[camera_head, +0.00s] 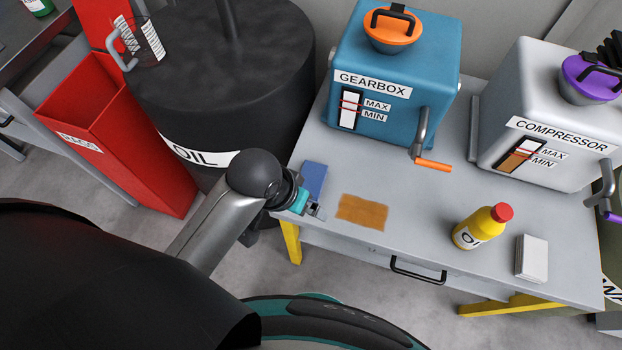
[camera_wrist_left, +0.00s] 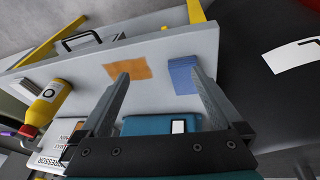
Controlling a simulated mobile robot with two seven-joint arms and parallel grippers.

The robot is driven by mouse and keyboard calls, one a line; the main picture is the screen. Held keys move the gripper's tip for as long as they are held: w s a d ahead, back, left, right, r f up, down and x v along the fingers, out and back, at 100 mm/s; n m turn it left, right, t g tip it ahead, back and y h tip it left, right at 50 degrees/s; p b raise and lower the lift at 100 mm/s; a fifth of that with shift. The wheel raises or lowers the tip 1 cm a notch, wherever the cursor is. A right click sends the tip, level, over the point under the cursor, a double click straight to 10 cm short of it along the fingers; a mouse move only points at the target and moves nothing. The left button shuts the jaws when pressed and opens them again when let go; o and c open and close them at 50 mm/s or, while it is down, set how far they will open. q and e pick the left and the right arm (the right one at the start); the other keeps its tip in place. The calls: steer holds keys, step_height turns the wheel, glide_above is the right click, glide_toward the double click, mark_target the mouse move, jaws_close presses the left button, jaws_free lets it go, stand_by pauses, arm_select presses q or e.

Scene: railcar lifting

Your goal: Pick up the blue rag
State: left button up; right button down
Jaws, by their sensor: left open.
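The blue rag (camera_head: 315,178) lies folded near the left end of the grey table (camera_head: 440,210). It also shows in the left wrist view (camera_wrist_left: 184,77), right of centre, partly behind the right-hand finger. My left gripper (camera_head: 313,208) is open and empty just in front of the rag, at the table's front left edge. In the left wrist view its two fingers (camera_wrist_left: 160,78) point towards the tabletop, with the rag by the right-hand finger rather than centred between them. I cannot tell if they touch it. My right gripper is in neither view.
An orange-brown patch (camera_head: 362,211) lies right of the rag. A yellow oil bottle (camera_head: 475,230) and a white folded stack (camera_head: 531,257) stand farther right. The gearbox (camera_head: 388,80) and compressor (camera_head: 545,110) stand behind. A black oil drum (camera_head: 215,110) and red rags bin (camera_head: 120,150) are left.

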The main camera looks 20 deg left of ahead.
arm_select(q)
steer(key=w+d+r+g, duration=0.1)
steer(key=w+d+r, duration=0.2)
steer(key=w, duration=0.2)
steer(key=n+g+y+b, duration=0.2)
steer(key=b, duration=0.2)
glide_above(310, 182)
step_height(310, 182, down, 9)
steer(key=shift+a+r, duration=0.1)
steer(key=shift+a, duration=0.05)
step_height(310, 182, down, 5)
steer(key=shift+f+b, duration=0.1)
steer(key=shift+b, duration=0.85)
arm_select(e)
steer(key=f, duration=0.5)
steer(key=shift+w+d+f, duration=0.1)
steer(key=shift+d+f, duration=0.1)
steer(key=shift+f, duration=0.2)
arm_select(q)
steer(key=shift+c, duration=0.2)
steer(key=c, duration=1.1)
steer(key=shift+c, duration=0.2)
steer(key=shift+r, duration=0.2)
